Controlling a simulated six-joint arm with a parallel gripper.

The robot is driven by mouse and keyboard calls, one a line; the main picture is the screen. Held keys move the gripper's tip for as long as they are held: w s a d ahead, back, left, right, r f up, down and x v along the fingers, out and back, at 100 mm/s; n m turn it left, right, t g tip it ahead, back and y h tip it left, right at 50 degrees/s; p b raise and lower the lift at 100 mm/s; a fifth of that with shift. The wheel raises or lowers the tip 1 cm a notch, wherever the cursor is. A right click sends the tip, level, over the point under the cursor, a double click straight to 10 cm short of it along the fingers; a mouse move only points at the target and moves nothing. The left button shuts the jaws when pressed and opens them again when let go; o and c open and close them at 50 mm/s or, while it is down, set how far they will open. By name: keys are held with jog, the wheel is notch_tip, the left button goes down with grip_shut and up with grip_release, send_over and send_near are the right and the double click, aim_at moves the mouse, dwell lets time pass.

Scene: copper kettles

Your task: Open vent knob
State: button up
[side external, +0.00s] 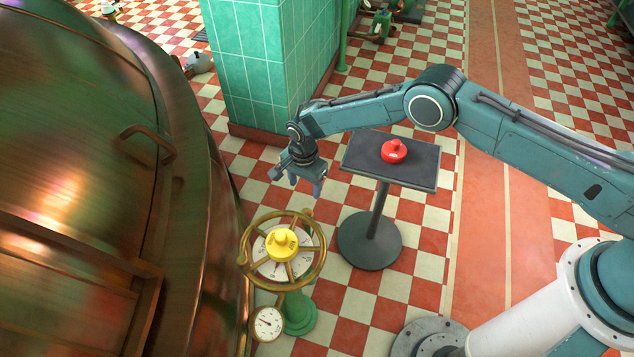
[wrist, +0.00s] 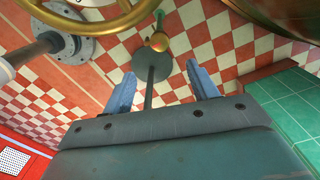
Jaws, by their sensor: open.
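A brass handwheel (side external: 250,236) stands on a green pedestal (side external: 299,315) beside the copper kettle. A yellow knob (side external: 283,243) sits at its centre above a white dial (side external: 264,260). A red knob (side external: 395,151) rests on a dark stand top (side external: 358,160). Which one is the vent knob, I cannot tell. My gripper (side external: 305,184) is open and empty, above and behind the handwheel, left of the stand. Neither coloured knob shows clearly there.
The large copper kettle (side external: 85,150) fills the left side. A green tiled pillar (side external: 243,65) stands behind my gripper. The stand's pole and round base (side external: 370,241) are right of the wheel. A pressure gauge (side external: 267,323) sits low in front. Checkered floor lies open around.

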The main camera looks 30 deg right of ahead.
aim_at(307, 213)
notch_tip(307, 213, down, 10)
jog(key=shift+w+f, duration=0.1)
jog(key=shift+f, duration=1)
jog(key=shift+f, duration=0.25)
dwell(0.5)
jog(key=c, duration=1)
